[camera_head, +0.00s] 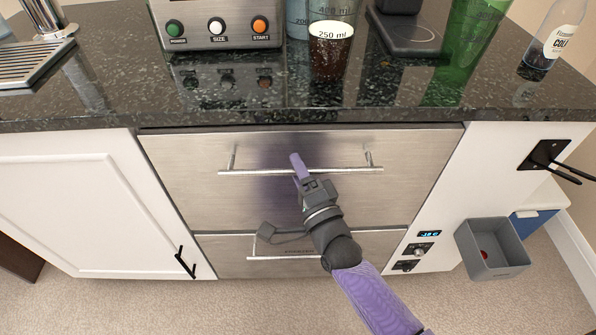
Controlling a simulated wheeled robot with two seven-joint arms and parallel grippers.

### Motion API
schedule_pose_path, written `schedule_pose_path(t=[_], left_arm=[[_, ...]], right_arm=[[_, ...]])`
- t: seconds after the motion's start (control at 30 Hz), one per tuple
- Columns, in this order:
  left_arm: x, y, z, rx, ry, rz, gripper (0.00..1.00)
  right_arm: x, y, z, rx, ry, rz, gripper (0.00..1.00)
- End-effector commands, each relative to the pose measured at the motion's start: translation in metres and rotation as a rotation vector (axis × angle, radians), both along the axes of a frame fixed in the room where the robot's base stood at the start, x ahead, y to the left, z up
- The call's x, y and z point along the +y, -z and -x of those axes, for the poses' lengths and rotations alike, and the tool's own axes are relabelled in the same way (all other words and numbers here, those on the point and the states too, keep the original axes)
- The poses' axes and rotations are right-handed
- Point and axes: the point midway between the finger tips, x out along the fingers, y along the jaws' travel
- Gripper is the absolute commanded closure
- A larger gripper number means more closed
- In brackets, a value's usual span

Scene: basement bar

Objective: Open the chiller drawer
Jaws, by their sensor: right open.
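The chiller drawer unit is steel, set under the counter. Its upper drawer (205,190) looks shut, with a long bar handle (345,170) across its front. A lower drawer (225,262) also looks shut, and its handle (262,258) is partly hidden by my right arm. My right gripper (300,166) is open at the middle of the upper handle. Its purple finger overlaps the bar in the picture. I cannot tell whether it touches the bar or whether the bar lies between the fingers. My left gripper is not in view.
A dark granite counter (420,105) overhangs the drawers, bearing a machine with buttons (215,28), a beaker of dark liquid (330,50) and a cola bottle (550,45). A white cabinet (70,210) is at left. A grey bin (492,248) juts out at right. Carpet lies in front.

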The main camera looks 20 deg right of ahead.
Motion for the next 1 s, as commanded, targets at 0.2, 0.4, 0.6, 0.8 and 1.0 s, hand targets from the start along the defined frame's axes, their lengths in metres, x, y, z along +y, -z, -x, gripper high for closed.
schedule_pose_path(t=[0.2, 0.4, 0.6, 0.8, 1.0], left_arm=[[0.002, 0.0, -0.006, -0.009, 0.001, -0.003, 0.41], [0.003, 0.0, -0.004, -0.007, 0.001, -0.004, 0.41], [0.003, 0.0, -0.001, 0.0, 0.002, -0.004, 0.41], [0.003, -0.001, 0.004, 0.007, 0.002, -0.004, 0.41], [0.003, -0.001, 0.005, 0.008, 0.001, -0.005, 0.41]], right_arm=[[0.0, 0.0, 0.0, 0.0, 0.0, 0.0, 0.62], [0.0, 0.0, 0.001, 0.001, 0.0, 0.0, 1.0], [0.0, 0.0, 0.001, 0.001, 0.0, 0.0, 1.0], [0.0, 0.001, 0.001, 0.001, 0.0, 0.0, 1.0], [0.0, 0.001, 0.001, 0.002, 0.0, 0.0, 1.0]])
